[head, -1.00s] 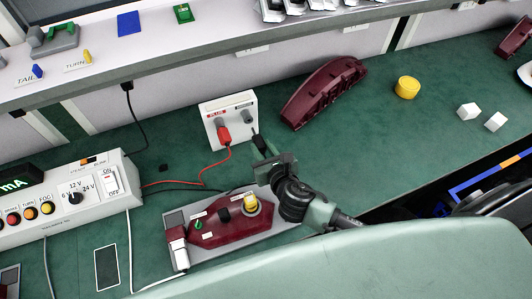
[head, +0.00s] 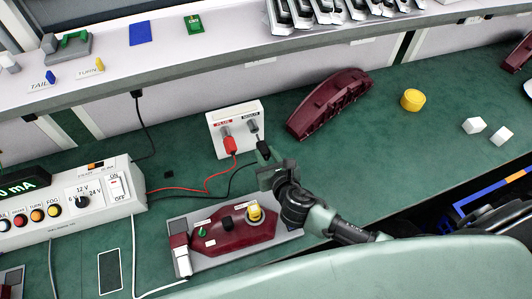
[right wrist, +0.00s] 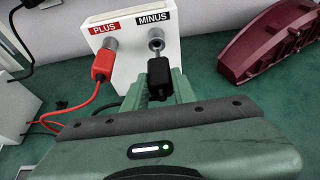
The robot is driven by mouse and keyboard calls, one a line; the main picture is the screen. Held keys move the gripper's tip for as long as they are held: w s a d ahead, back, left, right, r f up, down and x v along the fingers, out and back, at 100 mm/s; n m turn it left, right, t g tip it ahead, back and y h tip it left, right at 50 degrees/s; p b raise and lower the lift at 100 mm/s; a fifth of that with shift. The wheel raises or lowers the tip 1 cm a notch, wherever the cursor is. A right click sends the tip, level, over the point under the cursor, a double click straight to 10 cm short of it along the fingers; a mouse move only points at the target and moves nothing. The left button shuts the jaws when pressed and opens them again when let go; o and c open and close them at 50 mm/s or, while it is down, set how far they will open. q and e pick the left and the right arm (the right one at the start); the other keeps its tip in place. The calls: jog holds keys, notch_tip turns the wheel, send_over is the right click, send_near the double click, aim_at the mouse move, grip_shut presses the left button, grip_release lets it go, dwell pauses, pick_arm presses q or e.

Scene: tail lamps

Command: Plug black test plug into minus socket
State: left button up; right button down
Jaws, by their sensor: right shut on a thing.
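The black test plug (right wrist: 159,78) is held upright between the fingers of my right gripper (right wrist: 160,92), which is shut on it. Its metal pin points at the minus socket (right wrist: 156,35), a grey ring under the MINUS label. The pin tip is at or just in front of the socket; I cannot tell whether it is inside. In the head view, the black plug (head: 263,150) and my right gripper (head: 268,168) are just in front of the white socket box (head: 218,120). The red plug (right wrist: 103,65) sits at the plus socket (right wrist: 110,44). My left gripper is out of view.
A dark red lamp housing (head: 328,104) lies right of the box, with a yellow cylinder (head: 412,100) beyond. A lamp on a grey plate (head: 290,234) lies below my gripper. A control unit (head: 70,205) stands at left. Red and black cables cross the bench.

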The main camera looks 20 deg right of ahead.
aim_at(263, 148)
jog(key=shift+p, duration=0.3)
dwell(0.4)
jog(key=shift+w, duration=0.2)
jog(key=shift+w+p, duration=0.4)
jog(key=shift+w, duration=0.9)
jog(key=shift+p, duration=0.45)
jog(key=shift+w, duration=0.2)
dwell(0.3)
